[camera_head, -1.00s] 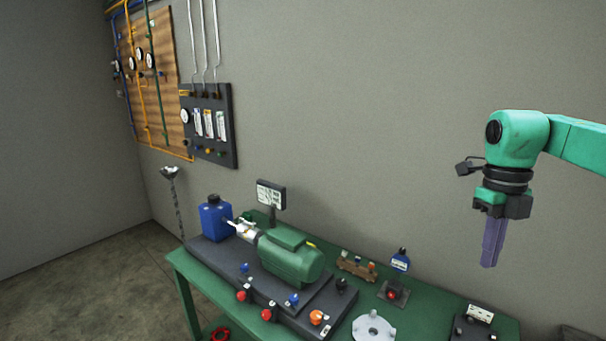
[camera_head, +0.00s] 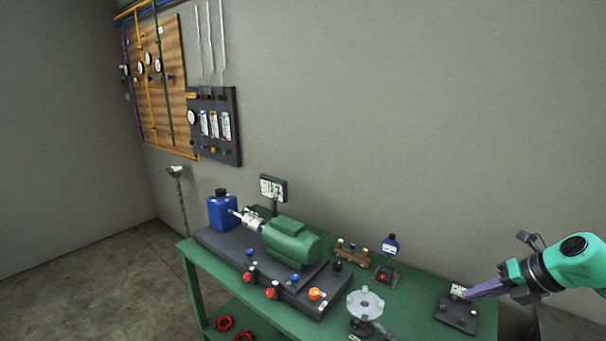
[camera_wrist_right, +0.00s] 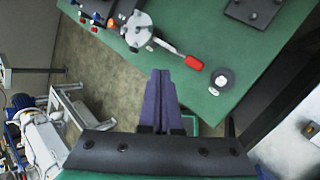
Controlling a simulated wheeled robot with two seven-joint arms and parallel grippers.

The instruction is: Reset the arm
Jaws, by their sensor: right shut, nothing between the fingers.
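My right gripper (camera_head: 470,293) comes in from the right edge in the head view. Its purple fingers are shut and empty, pointing left over the right end of the green table, in front of a dark block (camera_head: 457,314). I cannot tell from the head view whether they are apart from that block. In the right wrist view the shut fingers (camera_wrist_right: 163,75) point toward the table edge, with nothing between them. My left gripper is not in view.
The green table (camera_head: 398,322) bears a green pump motor (camera_head: 291,241), a blue bottle (camera_head: 222,212), a round metal disc (camera_head: 366,305) and small buttons. The wrist view shows a red-handled lever (camera_wrist_right: 193,63) beside the disc. A gauge panel (camera_head: 214,125) hangs on the wall.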

